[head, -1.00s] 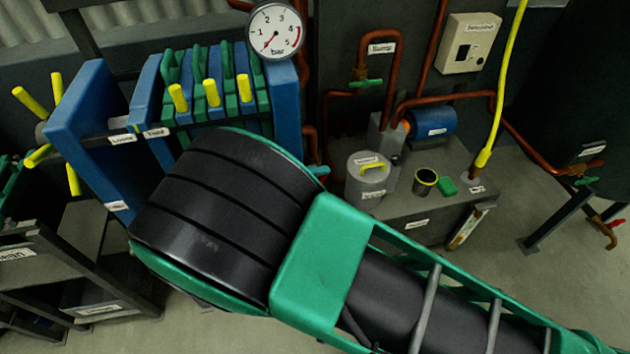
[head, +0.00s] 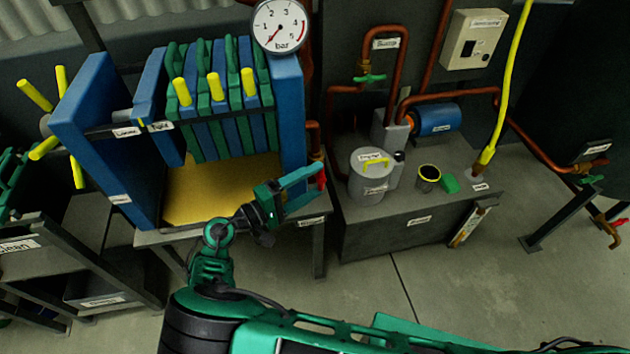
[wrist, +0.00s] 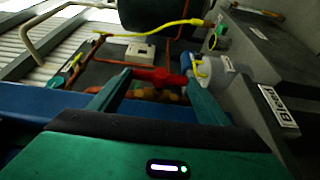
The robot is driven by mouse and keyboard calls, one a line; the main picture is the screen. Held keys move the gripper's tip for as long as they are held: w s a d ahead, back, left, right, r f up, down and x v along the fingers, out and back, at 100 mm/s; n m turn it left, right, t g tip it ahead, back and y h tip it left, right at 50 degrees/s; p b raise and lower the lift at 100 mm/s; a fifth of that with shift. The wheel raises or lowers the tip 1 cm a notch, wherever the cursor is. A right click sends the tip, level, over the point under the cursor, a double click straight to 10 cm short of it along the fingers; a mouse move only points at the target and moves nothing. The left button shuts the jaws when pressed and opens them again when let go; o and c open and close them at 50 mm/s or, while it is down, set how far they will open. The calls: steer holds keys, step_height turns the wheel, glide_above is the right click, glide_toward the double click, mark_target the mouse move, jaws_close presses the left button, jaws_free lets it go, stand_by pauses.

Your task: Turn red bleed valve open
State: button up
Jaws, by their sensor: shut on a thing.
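The red bleed valve handle (head: 321,180) is on a pipe at the right end of the blue filter press (head: 290,130). My gripper (head: 319,170) reaches it from the left, with its green fingers at the handle. In the wrist view the red handle (wrist: 155,76) lies crosswise between the two fingertips of my gripper (wrist: 159,80), which are shut on it. An orange-brown pipe fitting (wrist: 150,95) shows just below the handle. The fingers partly hide the handle in the head view. A "Bleed" label (wrist: 280,105) shows at the right of the wrist view.
A pressure gauge (head: 281,25) hangs above the press. Another red-handled tap (head: 614,238) is at far right. The floor in front is clear.

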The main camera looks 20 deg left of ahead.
steer(key=shift+f, duration=0.1)
stand_by(0.3)
steer(key=o, duration=1.1)
steer(key=shift+c, duration=0.2)
